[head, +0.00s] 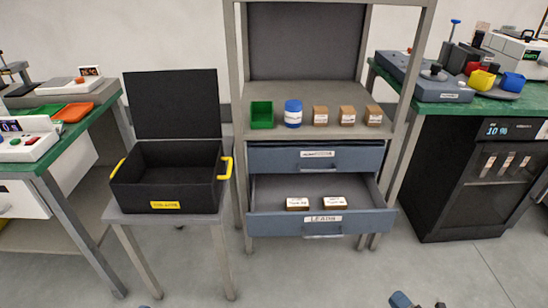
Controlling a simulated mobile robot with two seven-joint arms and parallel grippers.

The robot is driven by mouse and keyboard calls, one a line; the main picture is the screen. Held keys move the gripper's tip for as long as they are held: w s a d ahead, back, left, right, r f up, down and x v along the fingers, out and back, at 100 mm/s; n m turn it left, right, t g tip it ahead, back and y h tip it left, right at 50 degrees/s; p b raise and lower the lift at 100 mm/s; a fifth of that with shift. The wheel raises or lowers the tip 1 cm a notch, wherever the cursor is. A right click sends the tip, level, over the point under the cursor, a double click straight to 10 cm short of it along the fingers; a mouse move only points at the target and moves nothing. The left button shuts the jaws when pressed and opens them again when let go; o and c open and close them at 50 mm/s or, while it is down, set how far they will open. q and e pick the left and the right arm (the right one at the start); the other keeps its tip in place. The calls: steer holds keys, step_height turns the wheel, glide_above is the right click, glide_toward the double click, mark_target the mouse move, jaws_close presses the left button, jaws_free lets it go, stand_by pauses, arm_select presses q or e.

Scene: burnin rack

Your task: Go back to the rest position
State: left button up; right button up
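Only a small part of my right gripper (418,302) shows at the bottom edge, right of centre, low over the floor and well in front of the rack. It is cut off by the frame, so I cannot tell whether it is open or holds anything. My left gripper is not in view. The grey rack (237,60) stands in the middle. Its lower drawer (270,225) is pulled open with two small labelled brown boxes (297,204) in it. The upper drawer (345,160) looks shut or nearly shut.
An open black case (135,192) with yellow handles stands on a small grey table (222,219) left of the rack. The shelf holds a green bin (262,115), a blue-and-white jar (293,114) and three brown boxes (347,116). Green benches flank both sides. Front floor is clear.

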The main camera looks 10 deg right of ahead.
steer(key=d+r+n+g+y, duration=0.1)
steer(key=d+r+n, duration=0.15)
steer(key=d, duration=0.35)
steer(key=a+r+m+g+y, duration=0.1)
steer(key=a+r+m, duration=0.35)
steer(key=a, duration=0.45)
steer(key=a+r+m+g+y, duration=0.15)
steer(key=a+r+m, duration=0.3)
steer(key=a, duration=0.55)
steer(key=s+a+r+m+h, duration=0.1)
steer(key=s+a+r+m, duration=0.1)
steer(key=a+r+m, duration=0.65)
steer(key=s+a+r+m, duration=0.3)
steer(key=a+r+m, duration=0.2)
steer(key=a+r, duration=0.55)
arm_select(q)
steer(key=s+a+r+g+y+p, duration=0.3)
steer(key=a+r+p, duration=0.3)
steer(key=p, duration=2.8)
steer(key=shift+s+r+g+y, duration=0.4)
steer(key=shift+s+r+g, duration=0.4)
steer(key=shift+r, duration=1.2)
arm_select(e)
steer(key=s+d+r+g+h, duration=0.4)
steer(key=d+r, duration=0.2)
steer(key=r, duration=0.4)
steer(key=shift+d+r+m, duration=0.25)
steer(key=shift+r+m, duration=0.05)
